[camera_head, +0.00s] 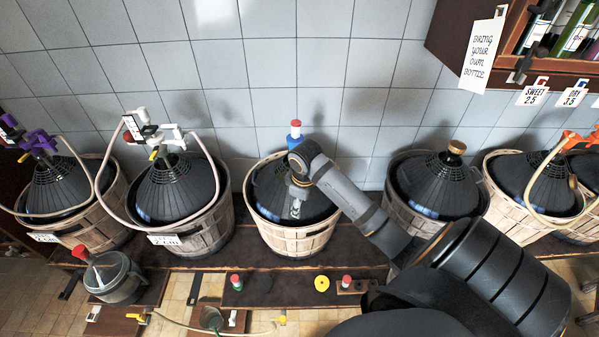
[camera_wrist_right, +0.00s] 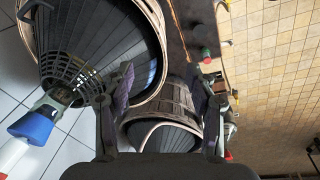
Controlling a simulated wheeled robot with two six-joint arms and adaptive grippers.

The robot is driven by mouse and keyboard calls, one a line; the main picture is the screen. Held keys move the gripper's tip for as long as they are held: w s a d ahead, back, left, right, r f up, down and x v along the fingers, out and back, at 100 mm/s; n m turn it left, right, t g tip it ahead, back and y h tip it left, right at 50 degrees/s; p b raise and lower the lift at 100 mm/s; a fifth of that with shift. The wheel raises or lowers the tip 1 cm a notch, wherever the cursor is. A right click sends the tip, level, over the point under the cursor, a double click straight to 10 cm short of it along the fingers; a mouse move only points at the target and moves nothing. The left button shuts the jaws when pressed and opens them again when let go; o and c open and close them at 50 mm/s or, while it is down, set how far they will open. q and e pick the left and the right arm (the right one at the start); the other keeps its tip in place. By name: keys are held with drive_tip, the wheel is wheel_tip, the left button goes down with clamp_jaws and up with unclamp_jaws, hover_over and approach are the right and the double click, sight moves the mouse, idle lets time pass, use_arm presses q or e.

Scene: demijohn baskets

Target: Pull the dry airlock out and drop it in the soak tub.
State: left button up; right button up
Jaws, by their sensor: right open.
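A blue airlock piece with a red top (camera_head: 295,131) stands upright on the neck of the middle demijohn (camera_head: 270,195). In the right wrist view the blue piece (camera_wrist_right: 32,126) with its white part sits at the lower left, outside the fingers. My right gripper (camera_head: 297,196) is in front of that demijohn's shoulder, with its forearm crossing from the lower right. Its two fingers (camera_wrist_right: 160,92) are apart with nothing between them. A grey round tub (camera_head: 122,287) with a red-topped stick stands at the lower left; I cannot tell if it is the soak tub. My left gripper is out of view.
Basketed demijohns stand on both sides: a hosed one (camera_head: 175,190) left, a gold-capped one (camera_head: 437,184) right. A bottle cabinet (camera_head: 470,30) hangs at upper right.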

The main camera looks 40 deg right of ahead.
drive_tip(key=s+a+f, duration=0.2)
drive_tip(key=s+a, duration=0.2)
drive_tip(key=shift+a+f+m+t, duration=0.2)
drive_tip(key=shift+f+m+t, duration=0.1)
drive_tip(key=shift+f, duration=0.05)
